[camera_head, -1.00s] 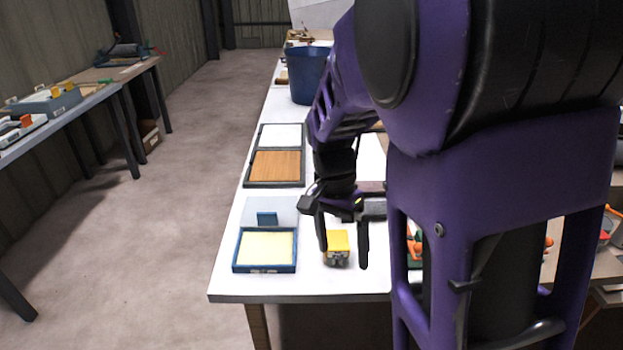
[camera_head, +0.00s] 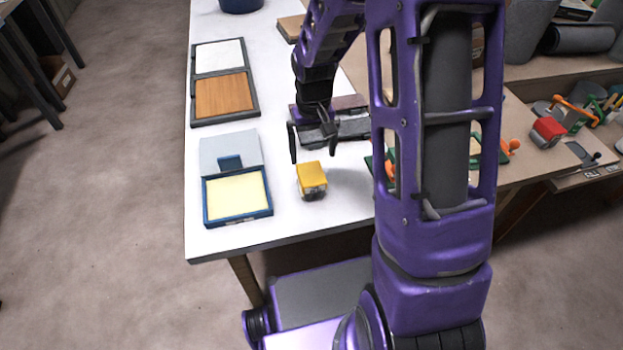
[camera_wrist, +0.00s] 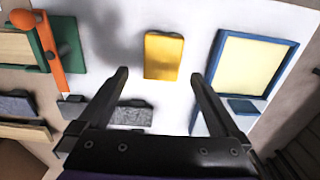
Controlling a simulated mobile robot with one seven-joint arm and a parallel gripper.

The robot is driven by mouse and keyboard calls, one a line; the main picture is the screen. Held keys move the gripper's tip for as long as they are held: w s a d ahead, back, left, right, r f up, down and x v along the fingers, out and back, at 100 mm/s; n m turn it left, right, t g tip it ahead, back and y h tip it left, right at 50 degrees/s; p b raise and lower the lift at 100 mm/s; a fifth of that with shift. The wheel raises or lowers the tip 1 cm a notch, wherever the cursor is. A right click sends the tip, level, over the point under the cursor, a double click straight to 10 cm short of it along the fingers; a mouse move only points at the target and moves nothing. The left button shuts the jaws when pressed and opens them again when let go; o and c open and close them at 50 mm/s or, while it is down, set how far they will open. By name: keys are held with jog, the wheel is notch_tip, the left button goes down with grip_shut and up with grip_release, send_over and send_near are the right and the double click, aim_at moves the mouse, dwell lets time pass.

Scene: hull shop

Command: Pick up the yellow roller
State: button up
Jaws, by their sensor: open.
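The yellow roller (camera_head: 312,179) stands on the white tabletop (camera_head: 340,200), near its front edge. It looks like a boxy yellow block with a greyish lower front; any roller part is too small to make out. In the wrist view the yellow roller (camera_wrist: 164,56) shows its flat yellow face, a little beyond the fingertips. My gripper (camera_head: 313,159) is open and empty, its fingers apart above and just behind the roller in the head view. In the wrist view my gripper (camera_wrist: 160,73) has one finger toward each side of the roller, touching nothing.
A blue-framed pad (camera_head: 238,196) with an open lid lies left of the roller. Dark grey blocks (camera_head: 335,130) lie behind it. A green and orange tool (camera_wrist: 47,60) lies on the other side. A wood-and-white framed case (camera_head: 224,95) sits further back. White table is clear around the roller.

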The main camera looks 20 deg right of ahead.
aim_at(311, 181)
jog(key=f, duration=1.1)
jog(key=shift+a+f+b, duration=0.2)
jog(key=shift+f+b, duration=0.1)
jog(key=shift+b, duration=0.1)
grip_shut()
